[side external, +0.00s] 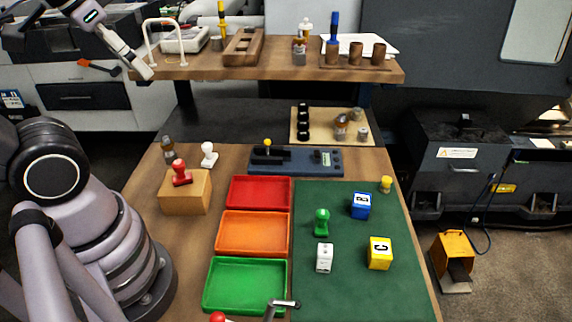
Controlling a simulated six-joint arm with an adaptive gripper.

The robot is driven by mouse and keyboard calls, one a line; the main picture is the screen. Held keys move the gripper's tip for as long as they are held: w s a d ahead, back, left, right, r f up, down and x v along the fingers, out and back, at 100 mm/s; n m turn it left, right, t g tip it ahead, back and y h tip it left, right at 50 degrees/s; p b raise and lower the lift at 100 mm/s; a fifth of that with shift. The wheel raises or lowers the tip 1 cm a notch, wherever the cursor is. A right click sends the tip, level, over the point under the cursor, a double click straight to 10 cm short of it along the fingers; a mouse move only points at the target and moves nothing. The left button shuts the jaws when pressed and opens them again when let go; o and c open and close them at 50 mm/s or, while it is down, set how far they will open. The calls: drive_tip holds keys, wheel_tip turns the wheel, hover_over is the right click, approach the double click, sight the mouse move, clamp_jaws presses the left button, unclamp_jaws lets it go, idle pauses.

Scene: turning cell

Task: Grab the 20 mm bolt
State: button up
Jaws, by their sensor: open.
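I cannot pick out a 20 mm bolt for certain in the side external view. A light tan board (324,138) at the back of the table carries a row of several small black pieces (303,122). A brownish piece (341,127) and a small grey piece (363,134) are on its right side. These are too small to identify.
Red (259,193), orange (253,233) and green (245,285) trays line the table's middle. A green mat (345,285) holds lettered blocks and a green stamp. A wooden block (185,192) bears a red stamp. A raised shelf (215,68) spans the back.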

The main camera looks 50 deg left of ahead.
drive_tip(key=w+a+f+m+g+y, duration=0.5)
drive_tip(key=w+a+f+g+y, duration=0.3)
drive_tip(key=w+a+f+g, duration=0.55)
drive_tip(key=m+y, duration=0.8)
approach(168, 139)
drive_tip(key=v, duration=0.2)
drive_tip(key=shift+w+d, duration=0.2)
drive_tip(key=shift+d, duration=0.15)
drive_tip(key=shift+s+a+f, duration=0.15)
drive_tip(key=shift+a, duration=0.15)
drive_tip(key=x, duration=1.3)
clamp_jaws()
